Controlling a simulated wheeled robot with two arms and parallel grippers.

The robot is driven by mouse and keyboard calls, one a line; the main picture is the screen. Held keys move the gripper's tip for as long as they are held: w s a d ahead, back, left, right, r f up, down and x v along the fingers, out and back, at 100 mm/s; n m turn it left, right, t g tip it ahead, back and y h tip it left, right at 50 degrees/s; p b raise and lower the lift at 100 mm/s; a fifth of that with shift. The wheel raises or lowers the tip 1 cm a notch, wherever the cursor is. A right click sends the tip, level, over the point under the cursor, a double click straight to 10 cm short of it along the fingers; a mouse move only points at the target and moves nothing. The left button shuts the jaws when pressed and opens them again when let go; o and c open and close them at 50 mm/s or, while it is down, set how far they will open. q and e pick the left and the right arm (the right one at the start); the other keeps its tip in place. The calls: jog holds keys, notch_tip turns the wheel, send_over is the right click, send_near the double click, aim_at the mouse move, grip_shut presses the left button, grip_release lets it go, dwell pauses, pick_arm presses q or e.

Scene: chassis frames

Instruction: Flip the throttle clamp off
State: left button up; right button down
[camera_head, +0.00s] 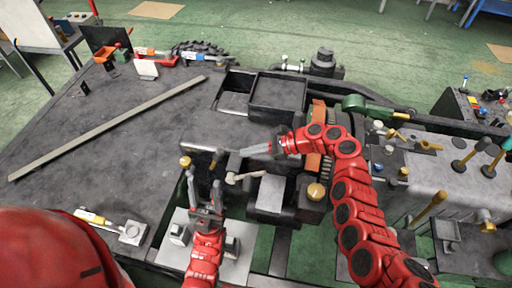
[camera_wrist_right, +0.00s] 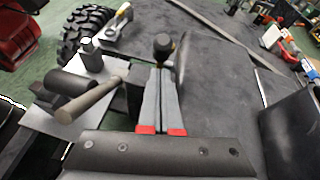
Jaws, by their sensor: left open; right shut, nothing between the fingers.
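I cannot tell for certain which part is the throttle clamp. A pale rod-like handle (camera_head: 243,177) sticks out of a dark fitting at the middle of the chassis; in the right wrist view it (camera_wrist_right: 98,98) lies left of the fingers. A gold-topped knob (camera_head: 185,161) stands left of it and shows just beyond the right fingertips in the wrist view (camera_wrist_right: 163,44). My right gripper (camera_head: 245,150) is shut and empty, above and behind the rod, pointing left. My left gripper (camera_head: 204,188) is open and empty, in front of the knob, its fingers pointing away from me.
A dark flat deck (camera_head: 130,120) spreads left, with a long grey bar (camera_head: 110,125) across it. A black open box (camera_head: 278,93) stands behind the right gripper. A gold ball knob (camera_head: 316,191) is near the right arm. A grey panel with levers (camera_head: 440,175) stands right.

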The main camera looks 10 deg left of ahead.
aim_at(234, 158)
jog(key=x, duration=0.5)
jog(key=shift+f, duration=0.1)
jog(key=shift+a, duration=0.1)
